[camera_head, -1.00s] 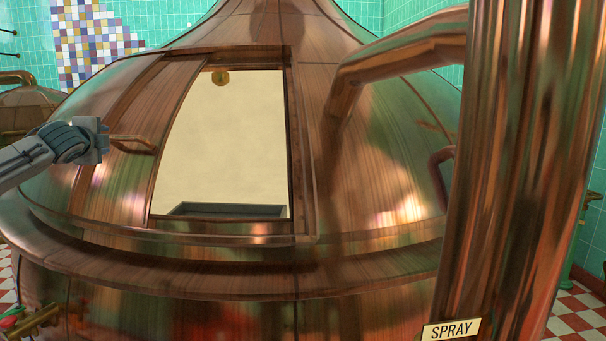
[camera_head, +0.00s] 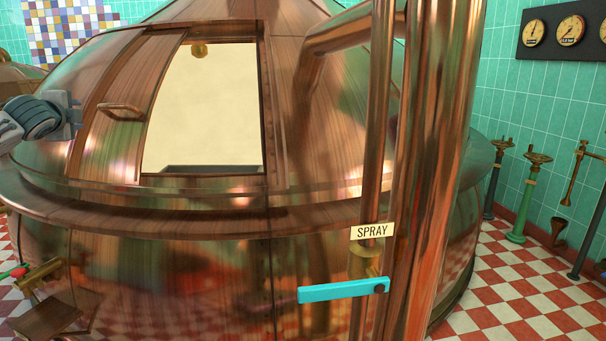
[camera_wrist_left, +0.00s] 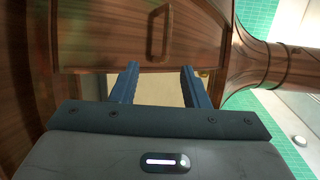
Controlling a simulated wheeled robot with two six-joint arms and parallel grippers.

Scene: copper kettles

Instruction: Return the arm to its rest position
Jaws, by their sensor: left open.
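My left gripper (camera_head: 76,115) is at the left of the head view, in front of the copper kettle's dome (camera_head: 330,130). It is just left of the handle (camera_head: 122,112) of the sliding hatch door and apart from it. The wrist view shows its two blue fingers (camera_wrist_left: 158,84) spread and empty, with the door handle (camera_wrist_left: 159,33) beyond them. The hatch opening (camera_head: 205,105) stands open, showing a pale interior. My right gripper is not in view.
A copper pipe (camera_head: 435,150) stands at the right, with a SPRAY sign (camera_head: 372,231) and a turquoise lever (camera_head: 340,290). Valve stands (camera_head: 525,195) and gauges (camera_head: 570,30) are by the right wall. Checkered floor (camera_head: 520,290) is clear between pipe and wall.

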